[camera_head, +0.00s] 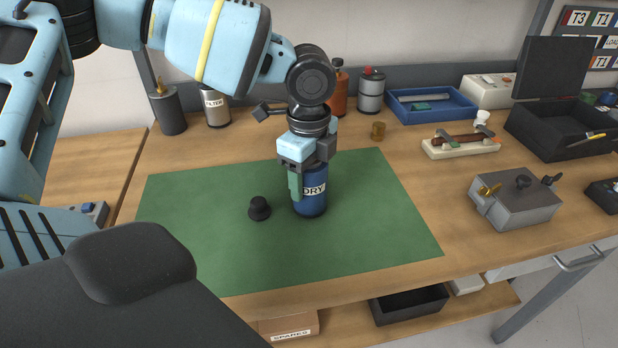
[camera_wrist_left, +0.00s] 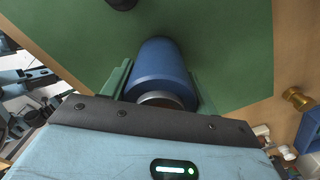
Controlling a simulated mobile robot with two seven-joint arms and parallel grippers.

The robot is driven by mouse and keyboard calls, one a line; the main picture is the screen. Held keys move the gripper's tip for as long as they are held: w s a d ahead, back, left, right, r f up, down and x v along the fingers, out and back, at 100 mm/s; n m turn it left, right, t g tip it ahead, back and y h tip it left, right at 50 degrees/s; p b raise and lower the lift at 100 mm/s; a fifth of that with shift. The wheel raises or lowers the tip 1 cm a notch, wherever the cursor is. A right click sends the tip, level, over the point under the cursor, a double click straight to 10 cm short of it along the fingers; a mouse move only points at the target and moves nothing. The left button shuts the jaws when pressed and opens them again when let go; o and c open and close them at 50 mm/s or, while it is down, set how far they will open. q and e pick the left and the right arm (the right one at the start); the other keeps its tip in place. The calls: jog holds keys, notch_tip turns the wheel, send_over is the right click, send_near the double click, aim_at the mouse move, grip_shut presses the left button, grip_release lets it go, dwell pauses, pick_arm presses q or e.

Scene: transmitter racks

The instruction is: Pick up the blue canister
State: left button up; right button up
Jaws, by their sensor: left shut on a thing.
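The blue canister (camera_head: 311,196), with a white label reading "DRY", stands upright on the green mat (camera_head: 200,245). My left gripper (camera_head: 308,180) comes down from above and is shut on it. In the left wrist view the canister (camera_wrist_left: 163,75) sits between the two green fingers, with a pale ring at its near end. The canister's upper part is hidden by the gripper in the head view. My right gripper is not in view.
A small black knob (camera_head: 259,209) sits on the mat left of the canister. A brass piece (camera_head: 378,131) stands behind the mat. A grey metal box (camera_head: 514,202) is at the right. Several canisters, a blue tray (camera_head: 432,118) and a black case (camera_head: 560,128) line the back.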

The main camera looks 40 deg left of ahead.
pick_arm(q)
notch_tip(320, 180, up, 28)
jog(key=p, duration=0.1)
jog(key=shift+a+f, duration=0.1)
